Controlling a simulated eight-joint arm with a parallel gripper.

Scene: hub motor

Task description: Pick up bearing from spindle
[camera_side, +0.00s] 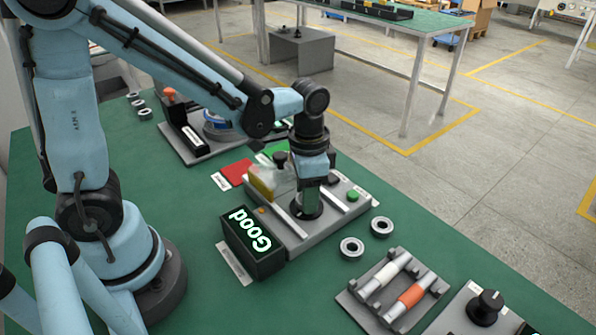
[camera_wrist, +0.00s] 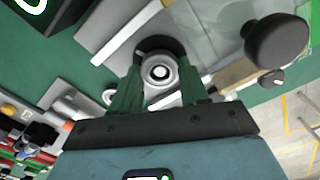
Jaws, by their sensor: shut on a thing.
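My gripper (camera_wrist: 158,78) is shut on the bearing (camera_wrist: 158,71), a metal ring with a pale centre, seen between its two green fingers in the wrist view. A dark round part (camera_wrist: 160,45), which may belong to the spindle, shows right behind the bearing. I cannot tell whether the bearing is still around the spindle or clear of it. In the side view my gripper (camera_side: 308,190) points down over the grey test fixture (camera_side: 325,222). The bearing it holds is hidden there.
Two loose bearings (camera_side: 352,247) (camera_side: 381,226) lie on the green table to the right. A tray (camera_side: 393,290) with white and orange rollers lies in front. Red (camera_side: 237,172) and green pads lie behind.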

